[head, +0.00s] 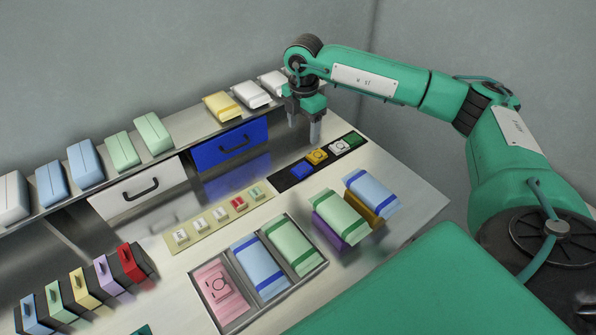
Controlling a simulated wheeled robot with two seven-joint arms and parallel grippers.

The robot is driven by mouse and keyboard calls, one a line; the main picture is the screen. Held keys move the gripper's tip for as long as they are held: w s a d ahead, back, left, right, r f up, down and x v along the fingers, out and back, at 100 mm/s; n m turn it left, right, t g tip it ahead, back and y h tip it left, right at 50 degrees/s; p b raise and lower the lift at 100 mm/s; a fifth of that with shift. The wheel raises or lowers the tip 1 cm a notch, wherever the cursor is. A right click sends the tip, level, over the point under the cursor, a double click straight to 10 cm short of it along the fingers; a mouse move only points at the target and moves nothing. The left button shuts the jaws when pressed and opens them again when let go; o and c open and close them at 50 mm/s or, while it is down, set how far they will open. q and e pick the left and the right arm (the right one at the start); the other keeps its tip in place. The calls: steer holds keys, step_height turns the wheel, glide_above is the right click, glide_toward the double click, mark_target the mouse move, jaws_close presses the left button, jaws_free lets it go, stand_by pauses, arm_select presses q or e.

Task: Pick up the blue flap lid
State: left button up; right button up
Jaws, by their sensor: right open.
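The blue flap lid (230,146) is a flat blue panel with a black bar handle, set upright in the front of the machine below the shelf. It looks closed. My right gripper (304,130) is open with its fingers pointing down. It is to the right of the blue flap lid, apart from it, with nothing seen between its fingers. My left gripper is not in view.
A white flap (138,188) with a black handle is left of the blue one. Wrapped packs line the shelf (190,129) above. A dark strip (285,180) with coloured buttons, a tray (323,266) of packs and a row of coloured handled blocks (88,287) occupy the worktop.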

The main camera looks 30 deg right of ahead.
steer(key=p, duration=0.1)
glide_above(302, 168)
steer(key=f, duration=0.8)
steer(key=shift+w+d, duration=0.15)
steer(key=shift+d, duration=0.05)
steer(key=f+p, duration=0.1)
steer(key=f, duration=0.1)
steer(key=f+p, duration=0.1)
steer(key=f, duration=0.1)
steer(key=shift+a+f, duration=0.2)
steer(key=shift+f, duration=0.4)
steer(key=shift+s+f, duration=0.1)
steer(key=shift+s, duration=0.1)
steer(key=shift+c, duration=0.3)
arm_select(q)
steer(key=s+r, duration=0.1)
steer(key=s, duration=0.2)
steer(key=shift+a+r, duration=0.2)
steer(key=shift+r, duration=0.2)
arm_select(e)
steer(key=c, duration=1)
